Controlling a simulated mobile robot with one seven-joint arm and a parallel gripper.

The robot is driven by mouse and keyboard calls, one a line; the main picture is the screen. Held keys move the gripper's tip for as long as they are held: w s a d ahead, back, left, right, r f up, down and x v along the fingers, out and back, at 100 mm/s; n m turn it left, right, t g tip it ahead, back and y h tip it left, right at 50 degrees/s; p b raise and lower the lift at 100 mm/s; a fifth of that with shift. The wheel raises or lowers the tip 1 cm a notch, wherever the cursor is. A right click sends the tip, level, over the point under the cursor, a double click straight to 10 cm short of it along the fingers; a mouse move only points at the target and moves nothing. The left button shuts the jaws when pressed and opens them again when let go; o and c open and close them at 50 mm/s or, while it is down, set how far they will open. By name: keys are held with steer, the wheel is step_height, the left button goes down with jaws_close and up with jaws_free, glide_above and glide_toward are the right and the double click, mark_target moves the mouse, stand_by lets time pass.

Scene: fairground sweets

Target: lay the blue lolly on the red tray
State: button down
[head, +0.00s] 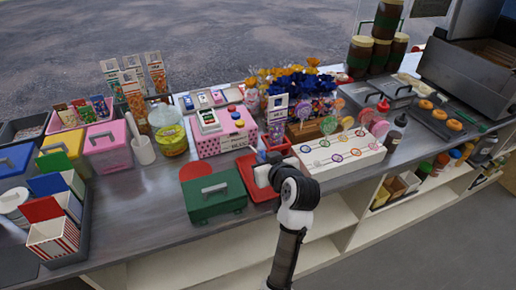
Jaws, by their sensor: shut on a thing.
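My gripper (262,172) reaches over the red tray (246,166) at the counter's front edge, middle of the head view. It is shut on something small. A bit of blue (261,157) shows at its fingers, which looks like the blue lolly; most of it is hidden or too small to make out. The red tray is partly covered by my gripper and wrist. I cannot tell whether the lolly touches the tray.
A green box (214,197) with a grey handle stands close left of the tray. A pink dotted box (224,134) is behind. The counter left of the green box has bare room.

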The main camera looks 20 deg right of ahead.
steer(key=shift+f+b, duration=2.7)
steer(key=shift+f, duration=0.35)
steer(key=c, duration=1.3)
jaws_free()
steer(key=shift+c, duration=0.2)
steer(key=shift+r, duration=0.15)
steer(key=s+r+p, duration=0.6)
steer(key=s+r, duration=0.1)
steer(key=shift+s+d, duration=0.15)
steer(key=shift+s, duration=0.05)
